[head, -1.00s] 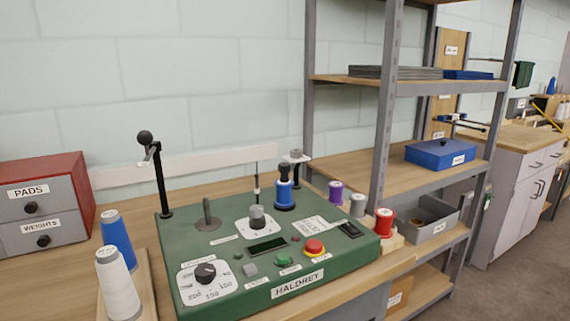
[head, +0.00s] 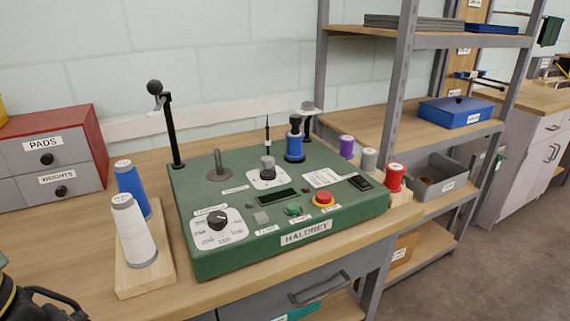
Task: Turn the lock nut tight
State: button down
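The green HALDREY machine (head: 235,262) stands on the wooden bench. A blue spool (head: 294,148) stands upright at its back right, with a dark cap-like piece (head: 295,128) above it. A grey knob (head: 267,167) sits on a white dial plate in the machine's middle. No part is labelled lock nut that I can read, so I cannot tell for sure which piece it is or how tight it is. Part of what looks like my gripper (head: 45,303), dark and cut off by the frame, shows at the bottom left, far from these pieces. Its fingertip opening is unclear.
White (head: 134,232) and blue (head: 131,188) cones stand on a wooden board left of the machine. A PADS and WEIGHTS drawer box (head: 50,160) is behind them. A tall black post (head: 173,135) rises at the machine's back left. Small spools and a metal shelf (head: 400,90) are at the right.

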aim_at(305, 106)
jog(key=i+l+u, duration=0.25)
jog(key=l, duration=0.5)
jog(key=l+u, duration=0.25)
jog(key=l, duration=0.55)
jog(key=i+l+u, duration=0.1)
jog(key=l+u, duration=0.15)
jog(key=l, duration=0.55)
